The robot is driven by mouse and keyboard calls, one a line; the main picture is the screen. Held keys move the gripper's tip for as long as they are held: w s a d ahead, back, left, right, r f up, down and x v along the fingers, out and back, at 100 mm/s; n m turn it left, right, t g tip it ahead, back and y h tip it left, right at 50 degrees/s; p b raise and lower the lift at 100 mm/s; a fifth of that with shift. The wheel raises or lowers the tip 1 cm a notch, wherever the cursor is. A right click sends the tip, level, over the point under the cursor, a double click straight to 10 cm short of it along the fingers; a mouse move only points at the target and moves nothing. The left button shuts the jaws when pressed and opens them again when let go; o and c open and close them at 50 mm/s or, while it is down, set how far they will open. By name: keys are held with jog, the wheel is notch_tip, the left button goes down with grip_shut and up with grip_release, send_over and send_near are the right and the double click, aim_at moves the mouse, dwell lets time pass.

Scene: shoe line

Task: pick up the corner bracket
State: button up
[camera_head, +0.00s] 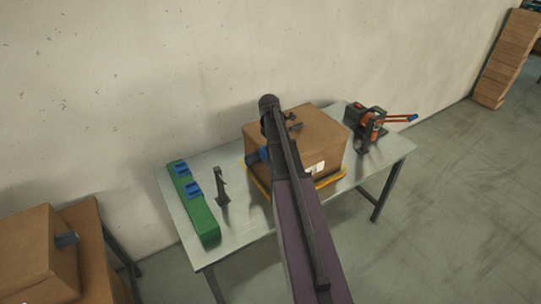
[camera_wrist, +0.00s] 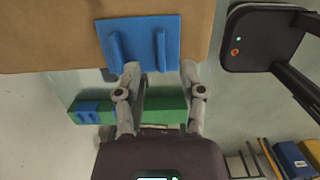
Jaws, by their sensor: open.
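A flat blue piece with two raised ribs, which looks like the corner bracket (camera_wrist: 140,42), lies against the brown cardboard box (camera_wrist: 45,35) in the wrist view. My gripper (camera_wrist: 160,70) is open, its two fingertips at the near edge of the blue piece and spread across part of its width. I cannot tell whether they touch it. In the head view a small blue part (camera_head: 252,158) shows at the left side of the cardboard box (camera_head: 325,140), beside my arm. My arm hides much of the box there.
A green bar with blue blocks (camera_head: 207,222) lies at the table's left, next to a dark upright stand (camera_head: 221,188). An orange and black tool (camera_head: 368,123) stands at the right. Bare table (camera_head: 235,243) shows in front. Other boxes (camera_head: 42,250) stand at lower left.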

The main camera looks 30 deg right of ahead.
jog(key=shift+d+f+b, duration=0.15)
jog(key=shift+f+b, duration=1.3)
jog(key=shift+f, duration=0.3)
grip_shut()
